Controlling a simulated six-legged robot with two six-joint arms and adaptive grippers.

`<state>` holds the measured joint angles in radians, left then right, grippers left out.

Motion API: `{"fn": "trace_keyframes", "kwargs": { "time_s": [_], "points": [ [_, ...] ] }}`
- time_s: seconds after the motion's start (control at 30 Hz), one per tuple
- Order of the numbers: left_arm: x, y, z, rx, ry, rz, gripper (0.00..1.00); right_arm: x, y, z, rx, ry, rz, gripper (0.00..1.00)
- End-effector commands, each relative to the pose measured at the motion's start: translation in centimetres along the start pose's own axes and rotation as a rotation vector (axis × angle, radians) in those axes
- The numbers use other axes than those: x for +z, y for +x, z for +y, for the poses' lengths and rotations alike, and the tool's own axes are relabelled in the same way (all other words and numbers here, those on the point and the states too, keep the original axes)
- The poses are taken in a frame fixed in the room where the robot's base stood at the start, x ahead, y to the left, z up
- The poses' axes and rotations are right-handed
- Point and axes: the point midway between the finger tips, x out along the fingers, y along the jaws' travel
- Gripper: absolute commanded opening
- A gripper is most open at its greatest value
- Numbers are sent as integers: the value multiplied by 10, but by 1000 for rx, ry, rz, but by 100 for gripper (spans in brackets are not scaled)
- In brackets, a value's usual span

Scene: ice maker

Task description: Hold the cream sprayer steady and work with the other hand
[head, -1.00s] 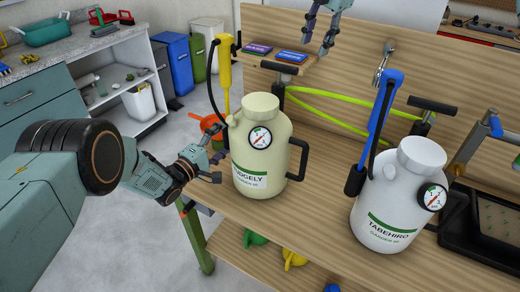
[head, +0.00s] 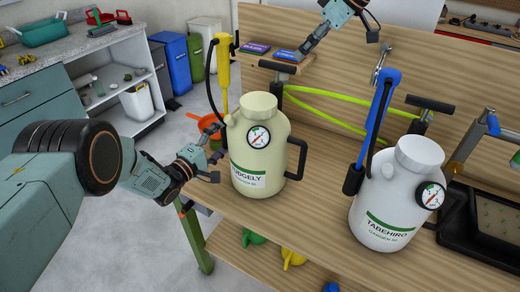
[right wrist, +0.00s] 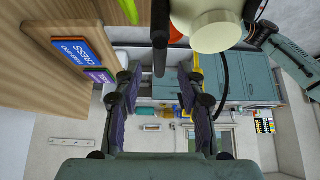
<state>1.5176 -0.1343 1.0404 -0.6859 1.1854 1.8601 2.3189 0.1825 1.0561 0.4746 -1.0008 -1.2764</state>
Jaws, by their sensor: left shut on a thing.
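The cream sprayer (head: 258,160), a bottle with a gauge, a black side handle and a green-striped label, stands upright on the wooden bench; its cream top (right wrist: 212,30) shows in the right wrist view. My left gripper (head: 214,136) is at the sprayer's left side, shut on it; its fingertips are partly hidden. My right gripper (head: 305,46) is raised behind the sprayer, by the small shelf at the bench's back. In the right wrist view its two fingers (right wrist: 160,85) are apart with nothing between them.
A white sprayer (head: 395,195) with a blue wand (head: 380,115) stands to the right. A purple box (head: 256,48) and a blue box (head: 288,55) lie on the small shelf. A green hose (head: 335,117) runs behind the sprayers. A black tray (head: 485,240) is at far right.

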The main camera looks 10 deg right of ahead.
Motion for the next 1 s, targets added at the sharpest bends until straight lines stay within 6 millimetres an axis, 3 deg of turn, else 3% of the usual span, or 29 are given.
{"fn": "trace_keyframes", "kwargs": {
  "time_s": [0.5, 1.0],
  "points": [
    [0, 0, 0, 0, -2, -1, 17, 0, 62, 0, -1, -3, -1, 40],
    [1, 0, 0, 0, -2, -1, 17, 0, 71, 0, 0, -4, 0, 38]
  ]
}}
